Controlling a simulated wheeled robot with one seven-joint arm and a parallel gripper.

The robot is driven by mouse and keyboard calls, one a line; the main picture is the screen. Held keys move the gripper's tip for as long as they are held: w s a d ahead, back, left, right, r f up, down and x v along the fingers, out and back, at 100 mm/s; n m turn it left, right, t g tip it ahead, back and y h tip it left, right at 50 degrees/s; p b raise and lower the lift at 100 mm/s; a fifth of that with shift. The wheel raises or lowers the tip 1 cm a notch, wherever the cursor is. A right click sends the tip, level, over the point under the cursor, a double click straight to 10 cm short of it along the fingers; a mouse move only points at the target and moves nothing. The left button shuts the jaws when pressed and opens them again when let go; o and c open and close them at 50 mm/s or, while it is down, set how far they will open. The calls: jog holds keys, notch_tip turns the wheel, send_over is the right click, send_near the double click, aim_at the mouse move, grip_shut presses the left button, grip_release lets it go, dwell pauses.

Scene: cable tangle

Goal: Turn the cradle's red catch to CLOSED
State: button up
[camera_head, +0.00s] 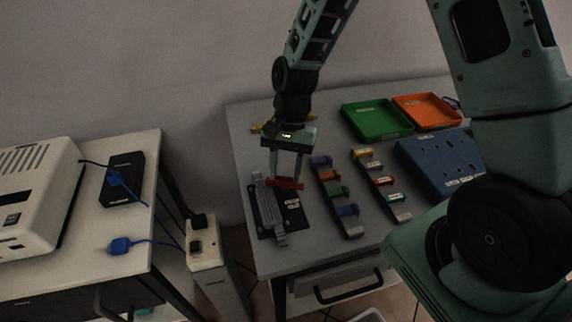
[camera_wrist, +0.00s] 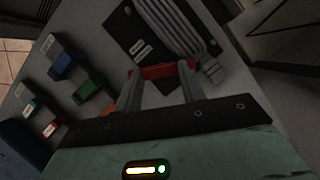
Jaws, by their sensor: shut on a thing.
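The cradle (camera_head: 292,222) is a dark plate with a grey ribbed piece on it, near the left edge of the grey table. Its red catch (camera_head: 288,183) is a red bar at the plate's far end; it also shows in the wrist view (camera_wrist: 160,71). My gripper (camera_head: 287,180) reaches down from above with its two fingers at the catch. In the wrist view the fingers (camera_wrist: 162,84) are shut on the red catch, one toward each end. Small white labels (camera_wrist: 142,50) lie on the plate beside the grey piece, too small to read.
Two racks with coloured clips (camera_head: 338,192) stand right of the cradle. Green (camera_head: 378,119) and orange (camera_head: 427,111) trays and a blue box with holes (camera_head: 436,163) lie farther right. A separate table at left holds a white machine (camera_head: 32,195) and blue-plugged cables.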

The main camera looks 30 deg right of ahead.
jog(key=n+h+p, duration=0.1)
jog(key=n, duration=0.1)
jog(key=n+g+p, duration=0.1)
jog(key=n, duration=0.2)
jog(key=shift+w+a+r+n+h+p, duration=0.1)
jog(key=shift+w+a+n+h+p, duration=0.1)
jog(key=shift+n+h+p, duration=0.15)
dwell(0.3)
jog(key=o, duration=1)
jog(key=v, duration=0.8)
jog(key=b+v, duration=0.1)
jog(key=v, duration=0.8)
jog(key=shift+a+r, duration=0.15)
jog(key=shift+a, duration=0.05)
